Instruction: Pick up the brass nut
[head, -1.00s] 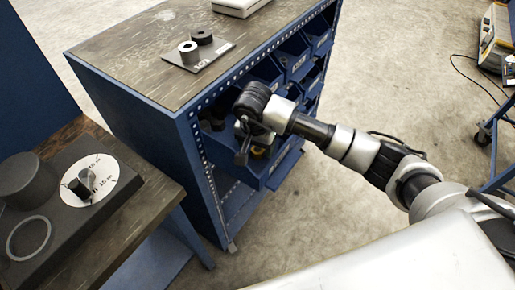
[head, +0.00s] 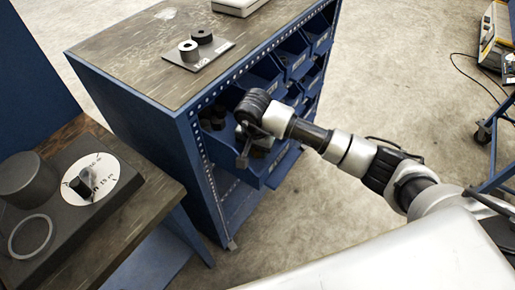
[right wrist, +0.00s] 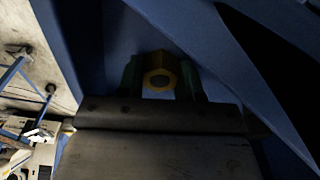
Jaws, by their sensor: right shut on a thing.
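The brass nut (right wrist: 158,77) shows in the right wrist view as a dull yellow hexagonal piece with a dark round hole. It sits between the two dark green fingertips of my right gripper (head: 245,153), which is shut on it. In the head view this gripper is at the open front of a blue bin (head: 262,182) low in the rack, and I cannot make out the nut there. My left gripper is not in view.
The blue rack (head: 190,135) has several bins with dark parts in some. A bench with a dark dial device (head: 120,190) stands at left. Blue bin walls surround the gripper closely.

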